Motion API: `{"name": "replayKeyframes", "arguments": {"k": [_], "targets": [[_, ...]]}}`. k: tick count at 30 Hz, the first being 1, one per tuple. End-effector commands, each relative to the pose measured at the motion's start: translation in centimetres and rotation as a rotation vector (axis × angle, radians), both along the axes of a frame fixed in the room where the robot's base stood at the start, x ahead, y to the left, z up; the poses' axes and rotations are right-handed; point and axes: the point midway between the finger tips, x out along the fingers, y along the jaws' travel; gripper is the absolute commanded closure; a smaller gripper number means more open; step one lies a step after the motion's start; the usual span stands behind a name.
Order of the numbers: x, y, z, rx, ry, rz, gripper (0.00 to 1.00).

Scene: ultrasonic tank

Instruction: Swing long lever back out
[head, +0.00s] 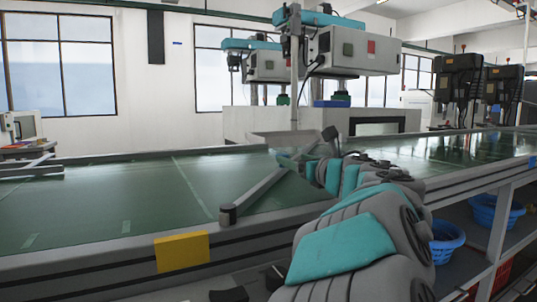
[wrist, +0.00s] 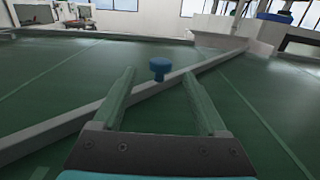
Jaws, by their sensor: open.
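The long lever is a grey bar (head: 252,194) lying diagonally across the green belt in the head view, from a dark round post (head: 228,214) at the near edge toward the far side. In the wrist view the lever (wrist: 70,123) runs from lower left to upper right. A blue knob (wrist: 159,66) stands up at the lever, between and just beyond my fingertips. My gripper (wrist: 159,78) is open and empty, its two fingers either side of the knob's line. In the head view my gripper (head: 289,158) is small and partly hidden by my arm.
The green belt (head: 120,205) is otherwise clear around the lever. Its near rail carries a yellow plate (head: 182,251). Another grey bar (head: 30,170) lies at the far left. A grey chute (head: 270,138) and machines stand behind. Blue baskets (head: 445,241) sit below the right side.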

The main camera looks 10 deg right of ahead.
Motion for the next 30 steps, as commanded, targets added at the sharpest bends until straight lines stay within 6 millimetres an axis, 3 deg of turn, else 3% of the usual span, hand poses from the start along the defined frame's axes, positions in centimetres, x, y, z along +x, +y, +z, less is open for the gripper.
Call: {"name": "replayKeyframes", "arguments": {"k": [7, 21, 30], "targets": [[1.6, 0.5, 0.0, -0.001, 0.002, 0.001, 0.25], [6.9, 2.3, 0.0, 0.001, 0.001, 0.002, 0.25], [7.3, 2.4, 0.0, 0.0, 0.0, -0.002, 0.25]]}}
